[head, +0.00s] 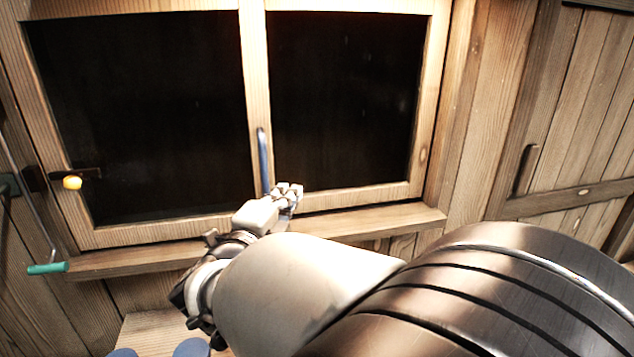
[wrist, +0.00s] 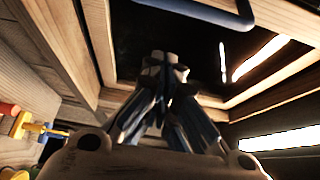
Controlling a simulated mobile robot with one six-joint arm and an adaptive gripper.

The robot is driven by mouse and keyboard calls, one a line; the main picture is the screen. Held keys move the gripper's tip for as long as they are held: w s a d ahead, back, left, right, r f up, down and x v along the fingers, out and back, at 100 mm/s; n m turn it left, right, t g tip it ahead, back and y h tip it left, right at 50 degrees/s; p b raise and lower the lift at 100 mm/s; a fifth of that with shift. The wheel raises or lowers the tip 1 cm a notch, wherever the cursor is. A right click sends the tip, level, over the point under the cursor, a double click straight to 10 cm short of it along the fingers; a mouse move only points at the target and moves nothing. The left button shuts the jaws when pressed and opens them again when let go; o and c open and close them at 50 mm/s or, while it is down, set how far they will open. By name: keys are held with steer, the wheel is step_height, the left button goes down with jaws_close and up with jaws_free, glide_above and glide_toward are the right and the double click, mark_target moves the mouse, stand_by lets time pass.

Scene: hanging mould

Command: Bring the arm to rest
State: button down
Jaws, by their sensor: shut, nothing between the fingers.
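My gripper (head: 290,188) is in front of the lower middle of a wooden-framed window, close to the bottom end of a blue bar handle (head: 263,160) on the middle post. The gripper is shut and empty. In the wrist view the closed fingers (wrist: 165,65) point toward the dark pane, with the blue handle (wrist: 200,12) across the top. I cannot tell whether the fingers touch the handle or frame. My arm stretches from the lower right of the head view toward the window.
A wooden sill (head: 150,262) runs below the window (head: 140,110). A crank with a green grip (head: 48,268) hangs at the far left. A plank door (head: 590,100) with a handle (head: 526,168) is at the right.

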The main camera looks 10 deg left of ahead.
steer(key=s, duration=0.5)
steer(key=s+d+r+n+g+y, duration=0.15)
steer(key=d+n+g+y, duration=0.25)
steer(key=d+n+y, duration=0.6)
steer(key=s+d+f+n+g+h, duration=0.3)
steer(key=s+d+f, duration=0.3)
steer(key=s+d, duration=0.3)
steer(key=s+d+f+n+g+h, duration=0.4)
steer(key=s+d, duration=0.5)
steer(key=s, duration=0.5)
step_height(320, 180, down, 4)
steer(key=n+g, duration=0.2)
steer(key=shift+s+d+r+n, duration=0.25)
steer(key=shift+s+d+n, duration=0.05)
steer(key=shift+d, duration=0.1)
steer(key=shift+a, duration=0.1)
